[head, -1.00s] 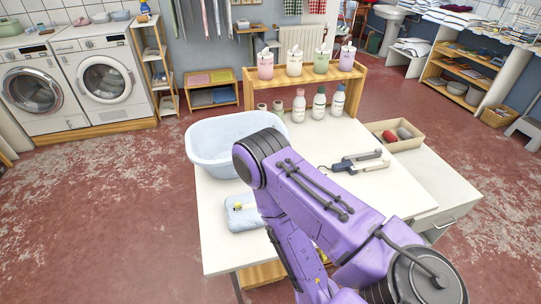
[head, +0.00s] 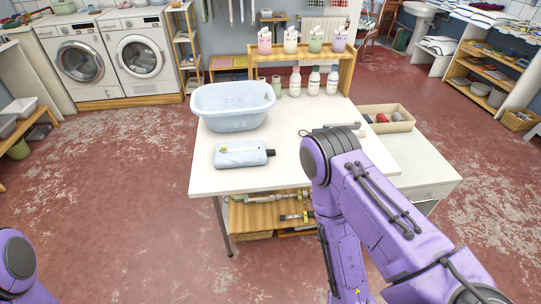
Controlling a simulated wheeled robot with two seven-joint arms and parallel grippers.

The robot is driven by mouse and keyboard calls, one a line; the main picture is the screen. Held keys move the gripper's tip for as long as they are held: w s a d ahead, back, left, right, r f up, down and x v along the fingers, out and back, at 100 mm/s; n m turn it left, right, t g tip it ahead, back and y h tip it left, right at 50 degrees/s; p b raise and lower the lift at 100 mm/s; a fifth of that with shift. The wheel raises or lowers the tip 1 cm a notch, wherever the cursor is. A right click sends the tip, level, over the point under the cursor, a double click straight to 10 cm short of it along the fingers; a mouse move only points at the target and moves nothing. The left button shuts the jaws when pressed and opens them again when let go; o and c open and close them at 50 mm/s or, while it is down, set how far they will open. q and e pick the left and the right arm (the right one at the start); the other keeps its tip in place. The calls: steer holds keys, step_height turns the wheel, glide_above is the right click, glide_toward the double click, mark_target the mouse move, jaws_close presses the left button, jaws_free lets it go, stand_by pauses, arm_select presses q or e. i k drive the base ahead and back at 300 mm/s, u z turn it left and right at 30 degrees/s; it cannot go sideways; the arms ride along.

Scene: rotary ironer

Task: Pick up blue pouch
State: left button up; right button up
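The blue pouch (head: 243,158) is pale blue and lies flat near the front left of the white table. A small yellow mark shows at its left, and a dark piece sticks out at its right end. My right gripper (head: 342,126) is over the table, right of the pouch and apart from it. It is mostly hidden behind my purple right arm; only one finger's edge shows, so its opening is unclear. A bit of my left arm shows at the lower left, but its gripper is out of view.
A pale blue basin (head: 232,108) stands behind the pouch on the white table (head: 215,180). Bottles (head: 313,82) and a wooden rack (head: 345,75) are at the back. A wooden tray (head: 404,124) is at the right. The table front beside the pouch is clear.

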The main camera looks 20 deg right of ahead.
mark_target(252, 153)
steer(key=z, duration=0.55)
steer(key=i, duration=1)
